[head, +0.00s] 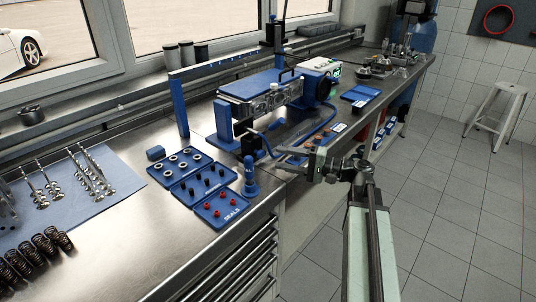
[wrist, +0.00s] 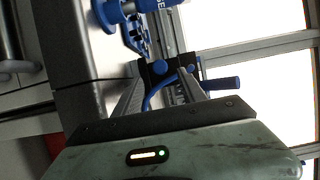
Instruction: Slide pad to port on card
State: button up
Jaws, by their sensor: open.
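My gripper (head: 290,156) is over the front edge of the bench, below the cylinder head on its blue stand. In the wrist view its two fingers (wrist: 160,92) are apart. A black block (wrist: 157,72), which looks like the pad, lies just beyond the fingertips with a blue hose (wrist: 150,98) curving beside it. I cannot tell whether the fingers touch it. In the head view a dark block (head: 249,143) hangs at the near end of the stand. The cylinder head (head: 272,101) shows round ports along its side. A small white-faced card (head: 339,128) lies right of it; its print is unreadable.
Blue trays of small parts, one marked SEALS (head: 222,208), lie left of my gripper, with an upright blue tool (head: 250,178) beside them. Valves and springs lie at the left. A grey-white box with a green display (head: 322,68) stands behind.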

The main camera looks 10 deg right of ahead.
aim_at(263, 155)
jog(key=x, duration=0.5)
jog(key=shift+w+a, duration=0.15)
jog(key=shift+a, duration=0.15)
grip_shut()
dwell(1.0)
